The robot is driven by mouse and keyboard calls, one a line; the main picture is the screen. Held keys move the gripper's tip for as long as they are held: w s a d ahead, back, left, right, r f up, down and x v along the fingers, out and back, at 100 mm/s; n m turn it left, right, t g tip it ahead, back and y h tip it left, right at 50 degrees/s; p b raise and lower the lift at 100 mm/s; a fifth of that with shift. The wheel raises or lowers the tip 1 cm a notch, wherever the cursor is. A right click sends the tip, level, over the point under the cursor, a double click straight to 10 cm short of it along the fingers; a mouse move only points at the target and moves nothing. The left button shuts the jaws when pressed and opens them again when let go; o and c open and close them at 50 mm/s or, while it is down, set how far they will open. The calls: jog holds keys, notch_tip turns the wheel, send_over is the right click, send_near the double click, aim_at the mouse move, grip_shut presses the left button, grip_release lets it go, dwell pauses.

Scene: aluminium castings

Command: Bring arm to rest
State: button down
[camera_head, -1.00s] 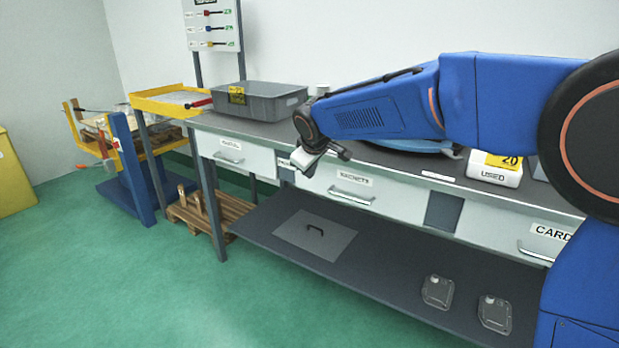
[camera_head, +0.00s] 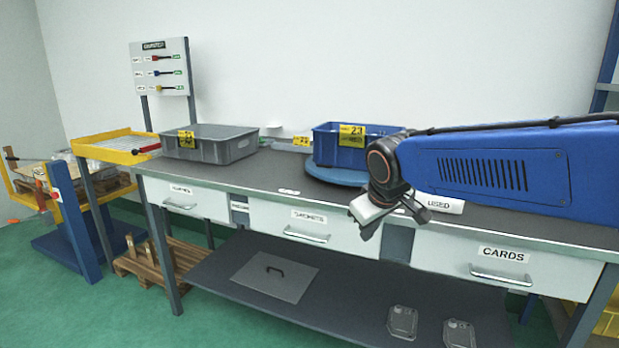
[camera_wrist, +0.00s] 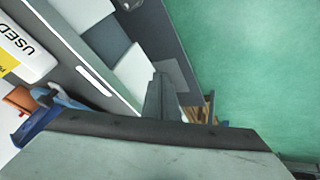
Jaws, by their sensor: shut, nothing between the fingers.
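My blue arm reaches in from the right in the head view, in front of the workbench. My gripper (camera_head: 370,228) hangs at its end, in front of the bench's front edge near the drawers. The gripper is shut and holds nothing. In the wrist view the dark gripper fingers (camera_wrist: 160,98) point out over the bench edge and the green floor. The arm hides part of the benchtop and part of the white "USED" box (camera_head: 440,203).
The workbench (camera_head: 265,180) has labelled drawers and a lower shelf (camera_head: 350,300) with a flat lid and two metal castings. A grey bin (camera_head: 215,150) and a blue bin (camera_head: 345,155) stand on top. A yellow tray (camera_head: 115,150) is at left. Green floor is free in front.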

jog(key=s+d+f+m, duration=0.2)
jog(key=s+d, duration=0.3)
jog(key=s, duration=0.3)
jog(key=s+d+f+m+g, duration=0.1)
jog(key=s+d+f+m, duration=0.1)
jog(key=s+d+f, duration=0.3)
jog(key=s+d+f+m, duration=0.2)
jog(key=s+d, duration=0.3)
jog(key=s, duration=0.8)
jog(key=shift+f+m+h, duration=0.3)
jog(key=shift+f, duration=0.55)
jog(key=shift+d, duration=0.1)
